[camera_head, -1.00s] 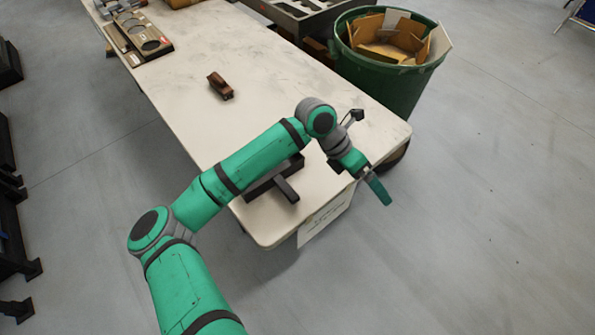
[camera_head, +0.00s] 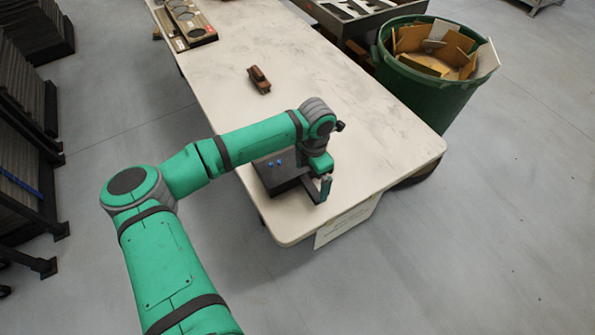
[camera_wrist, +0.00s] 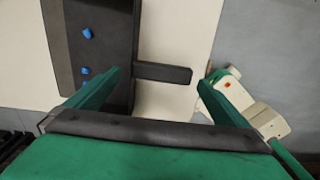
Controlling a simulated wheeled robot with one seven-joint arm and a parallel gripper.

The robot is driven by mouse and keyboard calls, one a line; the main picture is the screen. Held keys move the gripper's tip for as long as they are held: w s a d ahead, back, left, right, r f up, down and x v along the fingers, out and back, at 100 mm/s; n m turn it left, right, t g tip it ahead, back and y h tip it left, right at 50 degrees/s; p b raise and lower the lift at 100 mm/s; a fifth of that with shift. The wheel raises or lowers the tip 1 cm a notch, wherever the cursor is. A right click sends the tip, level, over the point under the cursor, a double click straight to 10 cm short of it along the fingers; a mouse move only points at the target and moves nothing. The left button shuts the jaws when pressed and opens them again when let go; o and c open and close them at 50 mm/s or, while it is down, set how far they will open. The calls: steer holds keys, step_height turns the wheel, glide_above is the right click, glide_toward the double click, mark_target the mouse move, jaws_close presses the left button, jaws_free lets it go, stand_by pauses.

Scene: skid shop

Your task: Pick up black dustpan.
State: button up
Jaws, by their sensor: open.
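The black dustpan (camera_head: 272,179) lies on the near end of the white table, partly hidden by my arm in the head view. My gripper (camera_head: 324,186) is at the handle in the head view. In the wrist view my gripper (camera_wrist: 159,79) is open, one finger over the pan side and the other just past the handle's free end. The handle runs lengthwise across the gap. I cannot tell its height above the handle.
A brown toy car (camera_head: 259,79) sits farther back on the table (camera_head: 370,125). A green bin (camera_head: 420,90) with scrap pieces stands beside the table's right edge. A tray of parts (camera_head: 185,22) lies at the far left. Dark racks stand on the left.

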mark_target(311, 186)
steer(key=shift+s+f, duration=0.1)
steer(key=shift+f, duration=2.55)
steer(key=c, duration=1)
